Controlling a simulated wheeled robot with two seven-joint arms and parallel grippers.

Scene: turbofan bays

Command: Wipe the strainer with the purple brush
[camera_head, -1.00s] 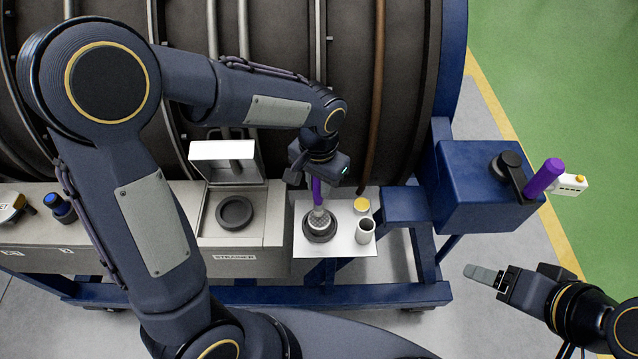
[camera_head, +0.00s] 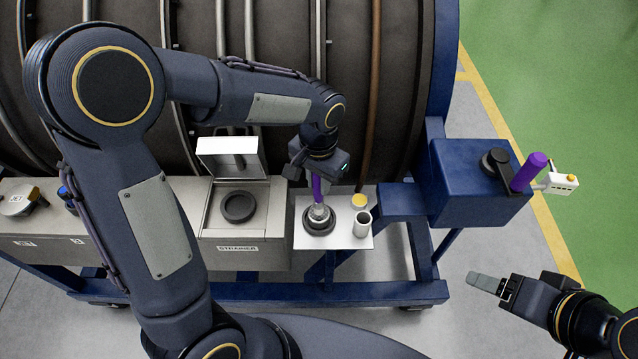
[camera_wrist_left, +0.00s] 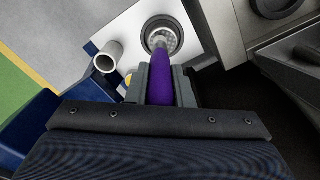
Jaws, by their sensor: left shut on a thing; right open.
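My left gripper (camera_head: 316,172) is shut on the purple brush (camera_head: 317,188) and holds it upright, head down, over the white plate (camera_head: 350,238). The purple handle also shows between the fingers in the left wrist view (camera_wrist_left: 168,80). The strainer (camera_wrist_left: 162,36) is a round grey perforated piece in a dark ring on this plate. The brush's pale head reaches down to the strainer and partly covers it; I cannot tell whether they touch. My right gripper (camera_head: 488,285) is open and empty at the lower right, away from the bench.
An open metal box labelled STRAINER (camera_head: 237,247), with a dark round opening (camera_head: 238,207), stands left of the plate. A metal cup (camera_head: 362,224) and a yellow-topped piece (camera_head: 359,201) stand close right of the brush. A blue box (camera_head: 470,190) with a purple-handled lever (camera_head: 529,172) is further right.

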